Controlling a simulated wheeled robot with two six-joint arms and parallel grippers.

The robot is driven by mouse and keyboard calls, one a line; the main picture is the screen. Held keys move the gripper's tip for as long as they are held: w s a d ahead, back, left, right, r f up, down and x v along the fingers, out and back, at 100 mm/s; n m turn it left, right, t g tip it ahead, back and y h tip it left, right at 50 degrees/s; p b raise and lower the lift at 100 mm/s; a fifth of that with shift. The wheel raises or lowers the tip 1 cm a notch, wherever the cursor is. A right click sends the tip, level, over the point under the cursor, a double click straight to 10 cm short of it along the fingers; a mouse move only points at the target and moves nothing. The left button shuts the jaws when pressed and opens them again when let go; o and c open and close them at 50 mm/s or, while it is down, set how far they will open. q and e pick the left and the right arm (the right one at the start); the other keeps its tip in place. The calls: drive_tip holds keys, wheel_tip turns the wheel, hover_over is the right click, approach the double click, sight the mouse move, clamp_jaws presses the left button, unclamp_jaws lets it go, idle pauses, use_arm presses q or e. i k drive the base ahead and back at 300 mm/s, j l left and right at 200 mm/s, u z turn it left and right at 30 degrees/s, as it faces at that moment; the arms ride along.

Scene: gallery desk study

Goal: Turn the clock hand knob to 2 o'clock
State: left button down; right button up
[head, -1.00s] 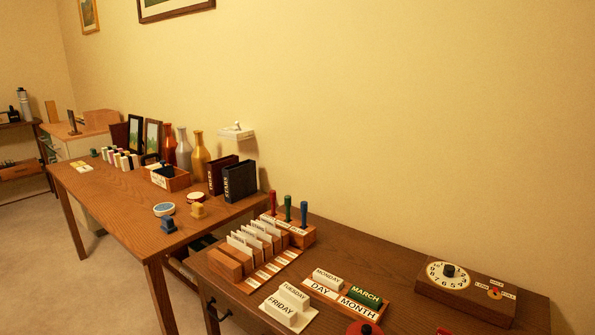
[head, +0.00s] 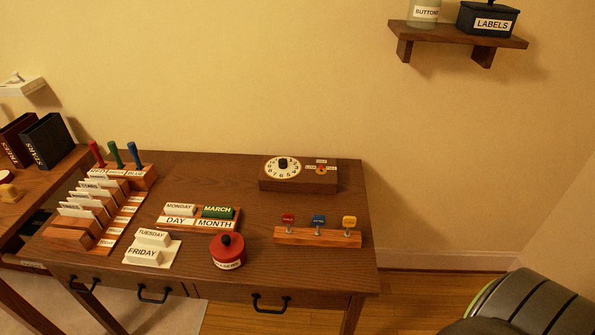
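The clock face (head: 282,168) is a white dial with black numerals on top of a brown wooden box (head: 297,186), at the back right of the desk. A black knob (head: 283,163) sits at the middle of the dial. Its pointing direction is too small to tell. Neither of my grippers shows in the head view.
The desk (head: 256,215) also holds a red pot (head: 228,252), a key rack (head: 317,237), day and month blocks (head: 198,219) and a card sorter (head: 100,210). A wall shelf (head: 458,41) hangs at upper right. Bare desk lies in front of the clock box.

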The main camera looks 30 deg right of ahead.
sight(283, 164)
drive_tip(key=i+l, duration=0.15)
drive_tip(key=i, duration=0.2)
drive_tip(key=i+z, duration=0.1)
drive_tip(key=z, duration=1.65)
